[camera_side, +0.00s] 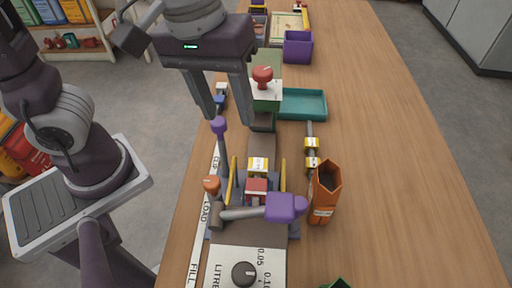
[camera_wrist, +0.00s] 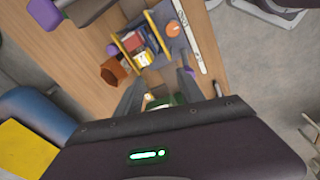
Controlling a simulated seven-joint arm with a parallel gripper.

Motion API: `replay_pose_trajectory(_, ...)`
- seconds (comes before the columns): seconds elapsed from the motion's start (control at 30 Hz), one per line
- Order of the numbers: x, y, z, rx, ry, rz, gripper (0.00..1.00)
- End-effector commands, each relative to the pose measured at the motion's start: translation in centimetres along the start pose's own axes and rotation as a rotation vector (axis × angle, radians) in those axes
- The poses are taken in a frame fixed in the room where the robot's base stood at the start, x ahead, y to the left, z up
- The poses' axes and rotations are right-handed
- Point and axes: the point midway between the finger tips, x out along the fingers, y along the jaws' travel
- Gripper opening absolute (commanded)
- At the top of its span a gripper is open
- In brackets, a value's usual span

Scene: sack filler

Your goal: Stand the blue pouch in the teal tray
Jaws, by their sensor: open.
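A small blue and white item (camera_side: 220,96) lies near the table's left edge, beyond my gripper's fingers in the side view; it looks like the blue pouch, but it is small and partly covered. The teal tray (camera_side: 304,104) lies right of the red-knobbed green machine part and looks empty. My gripper (camera_side: 230,119) is open, with nothing seen between its fingers. It hangs over the left of the filler, left of the tray. The wrist view also shows the gripper's open fingers (camera_wrist: 160,86).
The filler holds a yellow pouch (camera_side: 258,164) and a red pouch (camera_side: 256,190). A purple-ended lever (camera_side: 250,212) crosses in front. An orange container (camera_side: 325,190) and yellow-banded pieces (camera_side: 312,153) stand to the right. A purple bin (camera_side: 298,47) stands behind. The table's right side is clear.

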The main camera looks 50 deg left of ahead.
Motion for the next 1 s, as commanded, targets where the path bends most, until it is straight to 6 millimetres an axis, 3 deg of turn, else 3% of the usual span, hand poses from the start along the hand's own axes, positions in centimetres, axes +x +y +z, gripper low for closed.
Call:
replay_pose_trajectory(0.03,1.5,1.9,1.3,-0.055,-0.036,-0.043,0.45)
replay_pose_trajectory(0.1,3.3,3.9,2.9,-0.152,-0.06,-0.093,0.45)
replay_pose_trajectory(0.23,5.1,5.5,4.7,-0.252,-0.07,-0.145,0.45)
replay_pose_trajectory(0.37,6.1,5.5,5.0,-0.27,-0.071,-0.153,0.45)
replay_pose_trajectory(0.7,10.9,4.7,5.4,-0.27,-0.071,-0.153,0.45)
replay_pose_trajectory(1.0,12.6,4.5,5.5,-0.269,-0.07,-0.15,0.45)
